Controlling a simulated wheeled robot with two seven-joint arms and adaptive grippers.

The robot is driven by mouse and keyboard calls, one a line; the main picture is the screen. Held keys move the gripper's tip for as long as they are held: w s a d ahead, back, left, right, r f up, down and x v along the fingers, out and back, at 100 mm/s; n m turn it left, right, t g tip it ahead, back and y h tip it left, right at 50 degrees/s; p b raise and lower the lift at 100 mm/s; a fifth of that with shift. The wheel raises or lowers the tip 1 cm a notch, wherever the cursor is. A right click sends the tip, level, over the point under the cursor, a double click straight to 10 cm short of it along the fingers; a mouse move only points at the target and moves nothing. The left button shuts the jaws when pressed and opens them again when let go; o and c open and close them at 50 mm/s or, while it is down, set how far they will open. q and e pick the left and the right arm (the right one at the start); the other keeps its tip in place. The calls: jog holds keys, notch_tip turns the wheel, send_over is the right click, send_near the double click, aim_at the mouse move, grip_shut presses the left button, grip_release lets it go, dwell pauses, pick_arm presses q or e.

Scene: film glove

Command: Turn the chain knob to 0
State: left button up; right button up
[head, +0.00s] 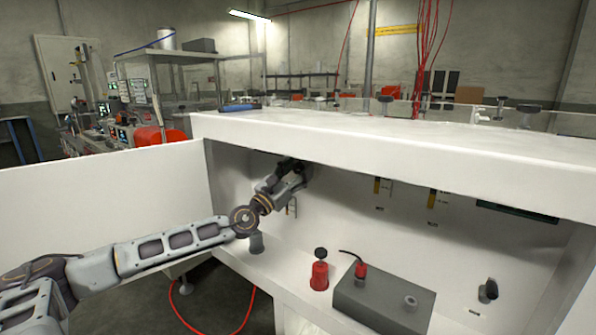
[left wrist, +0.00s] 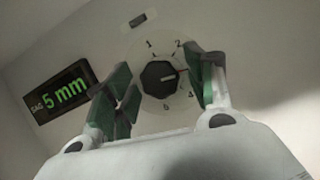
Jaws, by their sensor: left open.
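The chain knob (left wrist: 158,80) is a black, many-sided knob on a round pale dial in the left wrist view. Printed figures such as 1, 2, 4 and 6 ring it, and a red mark on it points right, between 2 and 4. My left gripper (left wrist: 166,72) is open, with one green-padded finger on each side of the knob. I cannot tell whether the pads touch it. In the head view my left gripper (head: 294,168) is at the back wall of the white cabinet and hides the knob. My right gripper is not in view.
A lit display (left wrist: 61,92) left of the dial reads "SAG 5 mm". The cabinet's overhanging top (head: 400,150) is above my arm. Below stand a red post with a black knob (head: 320,273) and a dark grey box (head: 382,303). A black fitting (head: 488,291) is at right.

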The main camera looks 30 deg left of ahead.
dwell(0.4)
pick_arm(q)
jog(key=c, duration=1)
jog(key=shift+d, duration=0.1)
